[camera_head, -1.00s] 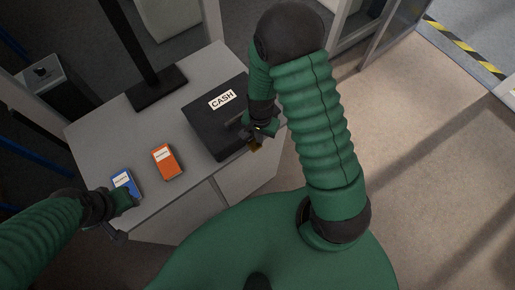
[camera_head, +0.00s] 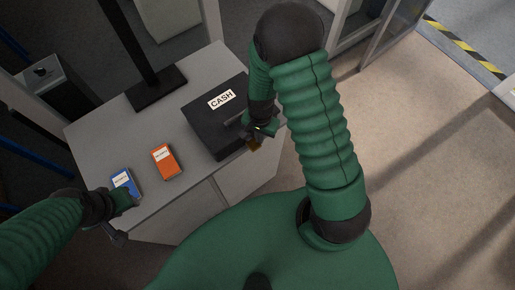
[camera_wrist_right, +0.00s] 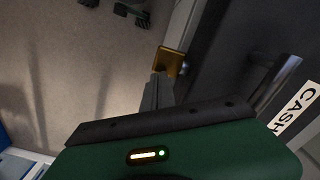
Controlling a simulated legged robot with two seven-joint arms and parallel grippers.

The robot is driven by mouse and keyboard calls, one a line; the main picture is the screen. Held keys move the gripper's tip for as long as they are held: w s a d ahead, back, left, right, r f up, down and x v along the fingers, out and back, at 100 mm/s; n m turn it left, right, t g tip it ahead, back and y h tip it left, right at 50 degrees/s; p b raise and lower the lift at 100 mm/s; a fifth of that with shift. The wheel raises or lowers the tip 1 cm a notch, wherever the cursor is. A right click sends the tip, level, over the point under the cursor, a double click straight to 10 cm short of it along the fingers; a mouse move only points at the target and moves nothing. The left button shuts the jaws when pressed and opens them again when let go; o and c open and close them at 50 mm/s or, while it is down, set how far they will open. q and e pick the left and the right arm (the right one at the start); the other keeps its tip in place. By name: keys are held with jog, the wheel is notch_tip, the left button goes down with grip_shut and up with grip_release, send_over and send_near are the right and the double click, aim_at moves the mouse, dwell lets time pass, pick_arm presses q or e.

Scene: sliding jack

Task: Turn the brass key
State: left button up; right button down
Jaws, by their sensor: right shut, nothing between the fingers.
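The black cash box (camera_head: 209,127) stands on the grey counter, with a white CASH label on its lid. The brass key (camera_wrist_right: 172,62) shows in the right wrist view just beyond my right fingertips. It also shows in the head view (camera_head: 256,146) at the box's near right side. My right gripper (camera_head: 254,136) is beside the box's right edge. In the right wrist view its fingers (camera_wrist_right: 160,78) are shut and empty, with their tips close to the brass piece. I cannot tell whether they touch. My left gripper (camera_head: 116,220) is at the counter's near left edge; its jaws are unclear.
A blue pack (camera_head: 126,184) and an orange pack (camera_head: 165,161) lie on the counter (camera_head: 135,120) left of the box. A dark stand (camera_head: 156,88) stands behind them. A metal handle (camera_wrist_right: 277,84) shows on the box in the wrist view. Open floor lies to the right.

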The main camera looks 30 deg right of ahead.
jog(key=shift+f, duration=0.15)
notch_tip(320, 180, down, 3)
jog(key=shift+f+b, duration=0.1)
jog(key=shift+b, duration=1.15)
jog(key=shift+f, duration=0.1)
notch_tip(320, 180, up, 10)
jog(key=d+p, duration=0.2)
jog(key=p, duration=0.7)
jog(key=shift+w+d+r, duration=0.15)
jog(key=shift+d+r, duration=0.1)
jog(key=shift+d, duration=0.05)
